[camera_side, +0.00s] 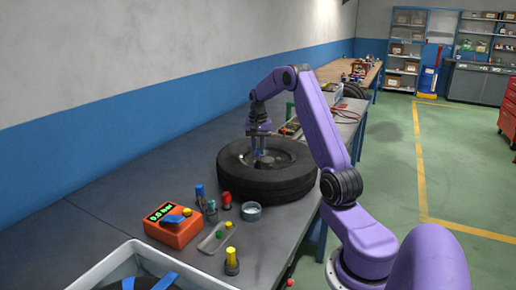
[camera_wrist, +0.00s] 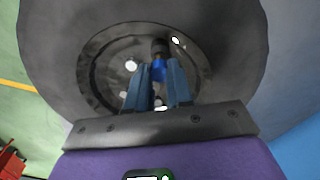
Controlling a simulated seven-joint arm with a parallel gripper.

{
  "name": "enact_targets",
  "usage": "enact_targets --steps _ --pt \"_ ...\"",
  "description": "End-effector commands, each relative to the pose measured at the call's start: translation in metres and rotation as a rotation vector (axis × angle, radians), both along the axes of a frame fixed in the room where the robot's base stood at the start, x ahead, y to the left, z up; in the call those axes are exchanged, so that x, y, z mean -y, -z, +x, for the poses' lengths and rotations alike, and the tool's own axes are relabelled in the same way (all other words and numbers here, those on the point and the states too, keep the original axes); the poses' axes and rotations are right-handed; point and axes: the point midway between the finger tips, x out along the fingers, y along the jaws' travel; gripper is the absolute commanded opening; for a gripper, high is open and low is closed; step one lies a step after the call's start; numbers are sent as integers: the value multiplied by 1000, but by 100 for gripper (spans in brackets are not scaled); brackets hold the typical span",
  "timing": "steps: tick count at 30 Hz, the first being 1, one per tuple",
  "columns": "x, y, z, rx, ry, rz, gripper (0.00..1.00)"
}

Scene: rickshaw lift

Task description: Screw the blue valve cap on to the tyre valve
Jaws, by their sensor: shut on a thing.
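A black tyre (camera_side: 265,186) lies flat on the grey workbench, and it fills much of the wrist view (camera_wrist: 60,45). My gripper (camera_side: 259,155) is over the middle of the tyre, pointing down. In the wrist view its two blue-grey fingers (camera_wrist: 160,85) are closed in on the blue valve cap (camera_wrist: 158,71). A dark, stem-like part, which looks like the tyre valve (camera_wrist: 160,47), shows just beyond the cap. I cannot tell whether the cap touches it or sits on it. In the side view the cap is too small to make out clearly.
An orange gauge (camera_side: 173,231) stands at the bench's left. Beside it are a small tray (camera_side: 216,238) with coloured caps, a round tin (camera_side: 251,211), a red-topped piece (camera_side: 227,200) and a yellow-topped piece (camera_side: 232,262). A white bin (camera_side: 120,262) is in front.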

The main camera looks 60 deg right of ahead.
Motion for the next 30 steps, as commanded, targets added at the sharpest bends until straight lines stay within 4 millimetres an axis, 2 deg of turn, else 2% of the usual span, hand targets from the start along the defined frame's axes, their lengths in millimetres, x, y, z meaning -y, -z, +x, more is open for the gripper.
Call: enact_targets --steps 30 --pt "0 13 0 0 0 1 1"
